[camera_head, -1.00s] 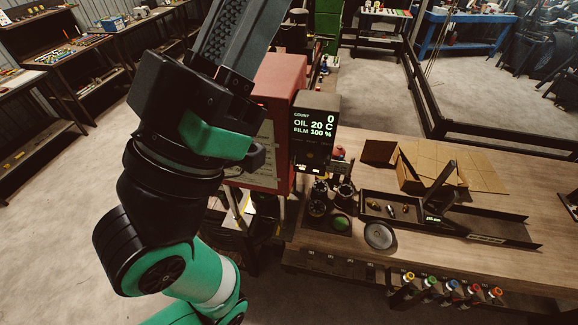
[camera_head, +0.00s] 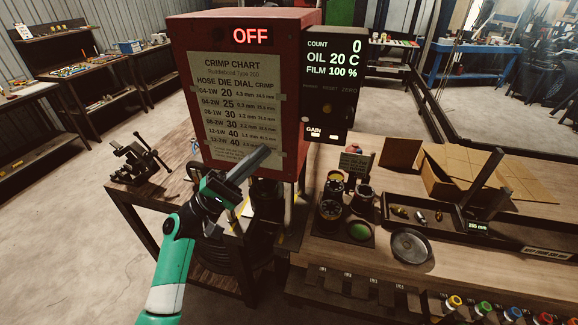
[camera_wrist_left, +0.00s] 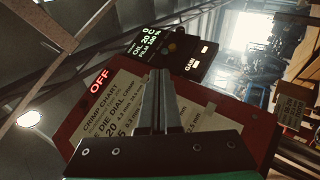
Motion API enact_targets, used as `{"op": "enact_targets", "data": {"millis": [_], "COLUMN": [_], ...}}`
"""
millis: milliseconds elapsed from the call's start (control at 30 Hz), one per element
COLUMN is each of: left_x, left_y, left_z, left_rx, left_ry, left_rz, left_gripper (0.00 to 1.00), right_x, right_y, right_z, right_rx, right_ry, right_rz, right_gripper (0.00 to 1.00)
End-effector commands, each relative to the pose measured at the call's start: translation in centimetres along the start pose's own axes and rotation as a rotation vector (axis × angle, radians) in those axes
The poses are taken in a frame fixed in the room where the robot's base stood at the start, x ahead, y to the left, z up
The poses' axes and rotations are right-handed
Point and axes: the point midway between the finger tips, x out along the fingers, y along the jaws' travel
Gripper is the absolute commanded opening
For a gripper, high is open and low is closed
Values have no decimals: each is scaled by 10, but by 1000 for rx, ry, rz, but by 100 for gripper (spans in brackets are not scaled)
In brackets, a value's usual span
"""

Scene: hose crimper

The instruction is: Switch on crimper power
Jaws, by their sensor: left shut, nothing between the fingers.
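The crimper (camera_head: 180,60) is a red box at the centre left of the head view. A lit red OFF sign (camera_head: 251,36) shows at the top of its front, and a white crimp chart (camera_head: 232,95) covers the face below. The wrist view shows the OFF sign (camera_wrist_left: 99,81) and the chart (camera_wrist_left: 122,112) too. My left gripper (camera_head: 267,151) is shut and empty, in front of the chart's lower right part; I cannot tell if it touches. In the wrist view its fingers (camera_wrist_left: 158,75) point toward the crimper. No power switch is clearly visible. My right gripper is out of view.
A black display box (camera_head: 333,75) reading OIL 20 C adjoins the crimper's right side. The wooden bench (camera_head: 350,275) at right holds dies, a round dish (camera_head: 411,246) and a cardboard box (camera_head: 450,175). A vise (camera_head: 137,160) stands on the left of the crimper's table.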

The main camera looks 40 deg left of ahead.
Motion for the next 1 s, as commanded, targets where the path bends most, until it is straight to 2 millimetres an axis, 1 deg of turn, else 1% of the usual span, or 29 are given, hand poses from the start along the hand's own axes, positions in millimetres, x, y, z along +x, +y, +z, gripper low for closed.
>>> {"op": "enact_targets", "data": {"millis": [33, 100, 167, 267, 567, 667, 767, 1000], "left_x": [-25, -40, -46, -49, -46, -40, -27, 24], "left_y": [-12, -13, -12, -9, -7, -6, -6, -6], "left_z": [-13, -23, -28, -31, -31, -31, -31, -35], "left_rx": [13, 27, 35, 42, 44, 44, 43, 42], "left_ry": [29, 55, 68, 75, 73, 71, 71, 70], "left_rz": [0, 1, 2, 3, 3, 3, 3, 3], "left_gripper": [0, 0, 0, 0, 0, 0, 0, 0], "right_x": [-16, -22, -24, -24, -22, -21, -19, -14], "right_y": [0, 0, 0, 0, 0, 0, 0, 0], "right_z": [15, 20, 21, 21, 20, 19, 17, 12], "right_rx": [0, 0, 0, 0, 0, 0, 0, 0], "right_ry": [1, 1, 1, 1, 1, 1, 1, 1], "right_rz": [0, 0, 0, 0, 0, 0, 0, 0], "right_gripper": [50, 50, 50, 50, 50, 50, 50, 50]}}
